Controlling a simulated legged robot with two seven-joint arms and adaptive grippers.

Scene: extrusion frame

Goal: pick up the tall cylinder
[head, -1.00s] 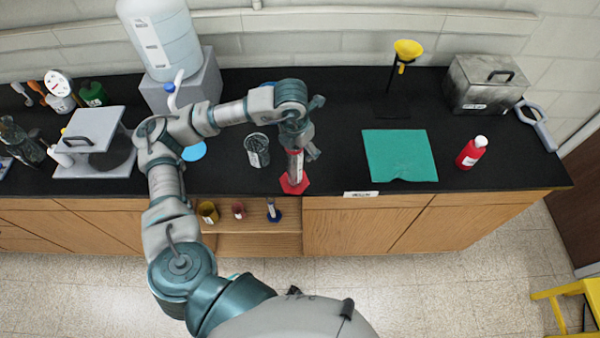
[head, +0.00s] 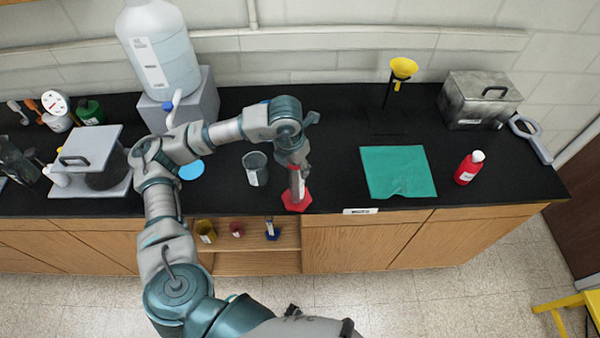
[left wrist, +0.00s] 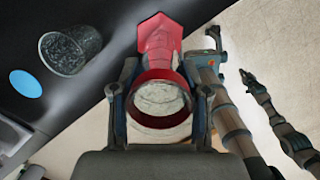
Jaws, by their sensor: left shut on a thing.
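The tall cylinder (head: 297,186) has a red hexagonal base and stands near the counter's front edge. My left gripper (head: 295,166) is above the base with its fingers around the cylinder's upper part. In the left wrist view, the cylinder's open top with its red rim (left wrist: 161,100) lies between the two fingers, which are shut on it. Whether its base touches the counter is hard to tell. What seems to be my right gripper (left wrist: 246,78) shows small and dark in the left wrist view; its jaws are unclear.
A glass beaker (head: 255,168) stands just left of the cylinder, with a blue disc (head: 192,170) beyond it. A large water jug (head: 160,55) stands behind on a grey block.

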